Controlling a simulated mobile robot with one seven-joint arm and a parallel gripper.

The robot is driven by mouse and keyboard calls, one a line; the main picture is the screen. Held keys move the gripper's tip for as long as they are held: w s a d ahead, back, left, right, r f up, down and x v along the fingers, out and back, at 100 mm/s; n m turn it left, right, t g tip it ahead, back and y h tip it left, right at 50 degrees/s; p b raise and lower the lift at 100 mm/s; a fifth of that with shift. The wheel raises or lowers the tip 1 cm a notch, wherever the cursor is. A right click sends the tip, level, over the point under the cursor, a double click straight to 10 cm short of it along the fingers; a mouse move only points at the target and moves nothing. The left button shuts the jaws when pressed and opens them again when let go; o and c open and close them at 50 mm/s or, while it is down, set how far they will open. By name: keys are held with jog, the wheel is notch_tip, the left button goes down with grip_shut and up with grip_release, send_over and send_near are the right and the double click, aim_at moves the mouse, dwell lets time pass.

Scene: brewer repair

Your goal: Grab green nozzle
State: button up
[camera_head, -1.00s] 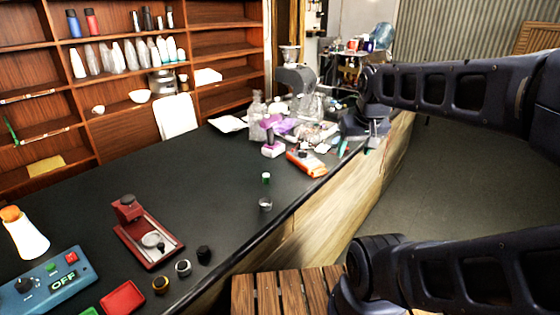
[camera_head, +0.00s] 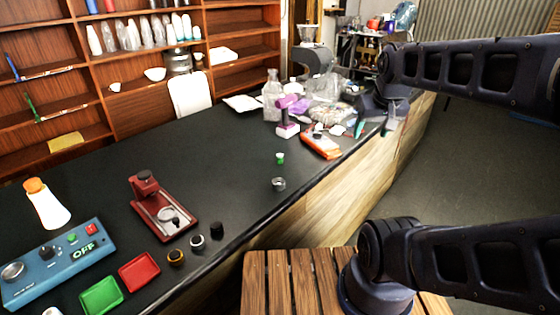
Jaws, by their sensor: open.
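My gripper (camera_head: 388,122) is at the upper right, near the counter's right edge. It is open, empty and well apart from the green nozzle. My own arm hides part of the background there.
A blue box marked OFF (camera_head: 60,262), a red press (camera_head: 163,208), red tray (camera_head: 139,272) and green tray (camera_head: 101,295) occupy the counter's near left. A wooden slatted surface (camera_head: 290,285) is below.

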jog(key=shift+c, duration=1.1)
